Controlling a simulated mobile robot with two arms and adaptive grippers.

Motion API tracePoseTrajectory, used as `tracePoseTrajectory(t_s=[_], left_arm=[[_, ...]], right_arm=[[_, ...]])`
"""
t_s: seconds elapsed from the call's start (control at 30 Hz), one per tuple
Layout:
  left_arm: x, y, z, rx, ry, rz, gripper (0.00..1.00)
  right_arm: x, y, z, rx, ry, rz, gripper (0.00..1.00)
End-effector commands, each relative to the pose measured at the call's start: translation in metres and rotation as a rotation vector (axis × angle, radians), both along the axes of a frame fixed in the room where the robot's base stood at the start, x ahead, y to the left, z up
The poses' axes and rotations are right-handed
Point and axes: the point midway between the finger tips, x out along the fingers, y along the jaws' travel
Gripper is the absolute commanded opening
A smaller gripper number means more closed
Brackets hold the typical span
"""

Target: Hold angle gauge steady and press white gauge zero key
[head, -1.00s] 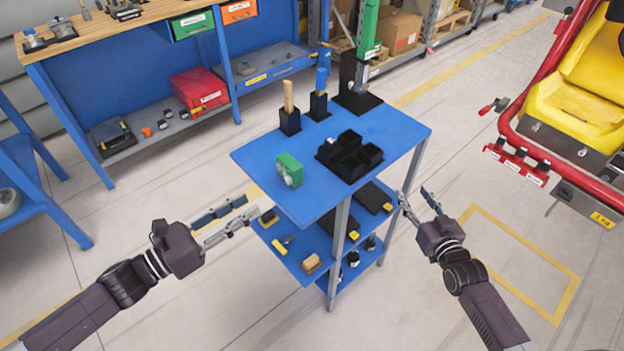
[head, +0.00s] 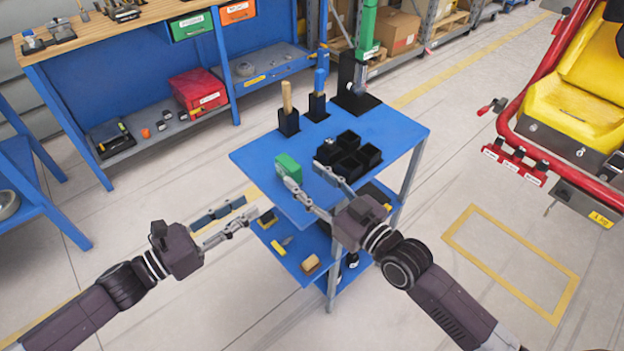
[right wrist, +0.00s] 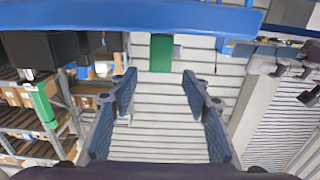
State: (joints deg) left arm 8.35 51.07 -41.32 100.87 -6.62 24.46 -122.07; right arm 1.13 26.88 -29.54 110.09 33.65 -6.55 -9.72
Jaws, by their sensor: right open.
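The green angle gauge (head: 288,164) stands on the blue cart top, near its left front edge. My right gripper (head: 302,174) is open and empty at the cart's front edge, with one finger in front of the gauge and covering its lower face. The white zero key cannot be made out. In the right wrist view the gauge (right wrist: 161,52) shows beyond the gap between the open fingers (right wrist: 160,85), apart from them. My left gripper (head: 246,212) is open and empty, left of the cart and lower in the picture than the gauge.
The blue cart top (head: 255,160) also carries black bins (head: 350,155), a wooden-handled tool (head: 287,97) and a blue-handled tool (head: 320,80) in holders. Loose items lie on the lower shelves. A red-framed yellow seat (head: 570,95) stands at the right.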

Motion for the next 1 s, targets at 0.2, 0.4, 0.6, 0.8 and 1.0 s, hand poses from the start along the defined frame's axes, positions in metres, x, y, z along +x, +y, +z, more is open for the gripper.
tracePoseTrajectory(t_s=[0.2, 0.4, 0.6, 0.8, 1.0], left_arm=[[0.0, 0.0, 0.0, 0.0, 0.0, 0.0, 0.29], [0.0, 0.0, 0.0, 0.0, 0.0, 0.0, 0.29], [0.0, 0.0, 0.0, 0.0, 0.0, 0.0, 0.29], [0.0, 0.0, 0.0, 0.0, 0.0, 0.0, 0.29], [0.0, 0.0, 0.0, 0.0, 0.0, 0.0, 0.29]], right_arm=[[0.025, 0.018, 0.001, 0.001, 0.0, 0.0, 0.43], [0.048, 0.035, 0.001, 0.002, 0.0, 0.0, 0.43], [0.059, 0.043, 0.0, 0.001, 0.001, 0.0, 0.43], [0.06, 0.044, 0.0, 0.0, 0.001, 0.0, 0.43], [0.06, 0.044, 0.0, 0.0, 0.001, 0.0, 0.3]])
